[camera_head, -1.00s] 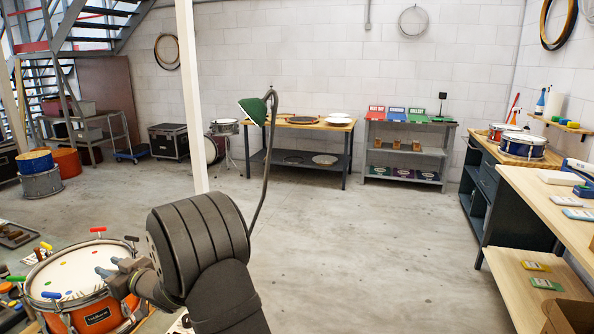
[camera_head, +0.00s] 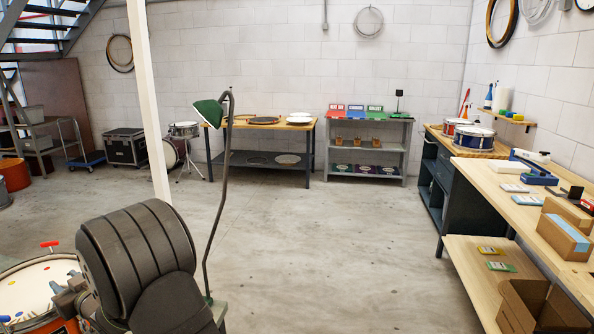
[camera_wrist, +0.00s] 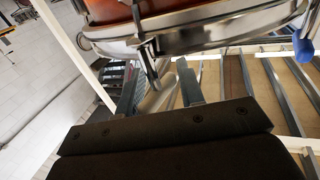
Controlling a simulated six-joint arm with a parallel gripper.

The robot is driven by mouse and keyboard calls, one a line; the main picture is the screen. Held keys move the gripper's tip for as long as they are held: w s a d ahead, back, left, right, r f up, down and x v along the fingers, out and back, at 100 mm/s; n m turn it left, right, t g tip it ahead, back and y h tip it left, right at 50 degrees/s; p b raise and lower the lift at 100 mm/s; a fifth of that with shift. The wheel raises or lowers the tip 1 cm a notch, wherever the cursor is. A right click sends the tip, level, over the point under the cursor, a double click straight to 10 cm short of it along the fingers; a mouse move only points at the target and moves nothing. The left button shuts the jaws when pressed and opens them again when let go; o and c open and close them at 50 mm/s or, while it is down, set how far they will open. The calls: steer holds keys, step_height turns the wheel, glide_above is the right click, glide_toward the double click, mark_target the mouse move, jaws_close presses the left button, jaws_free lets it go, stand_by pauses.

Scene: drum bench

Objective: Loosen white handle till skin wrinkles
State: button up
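The orange drum shows at the lower left of the head view, its white drumhead (camera_head: 32,284) carrying coloured dots. A red handle (camera_head: 50,244) stands at its far rim. In the wrist view the drum's metal rim (camera_wrist: 215,38) crosses the top, with a blue handle (camera_wrist: 303,48) at right. My gripper (camera_wrist: 160,88) has its two fingers apart below a rim clamp (camera_wrist: 146,48). A pale grey-white piece, possibly the white handle, shows between them; whether they touch it is unclear. My arm hides the gripper's tips in the head view.
A green lamp (camera_head: 210,112) on a curved stem rises beside my arm. A wooden workbench (camera_head: 500,182) with boxes and a lower shelf stands at right. A table (camera_head: 262,123) and a grey shelf unit (camera_head: 368,117) stand at the back wall. The middle floor is clear.

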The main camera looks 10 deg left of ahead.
steer(key=shift+g, duration=0.3)
steer(key=g, duration=0.1)
steer(key=n+g, duration=0.1)
steer(key=shift+w+d+g, duration=0.1)
steer(key=shift+d+g, duration=0.2)
steer(key=shift+d, duration=0.1)
steer(key=w+d+r+n+g+h, duration=0.1)
steer(key=d+r+n+g+h, duration=0.15)
steer(key=d, duration=0.45)
steer(key=w+d+r+n+g+h, duration=0.2)
steer(key=d+r+n+g, duration=0.1)
steer(key=d, duration=0.4)
steer(key=shift+g+y, duration=0.25)
steer(key=x, duration=1.6)
steer(key=shift+s+a+f, duration=0.15)
steer(key=shift+s+a, duration=0.05)
jaws_close()
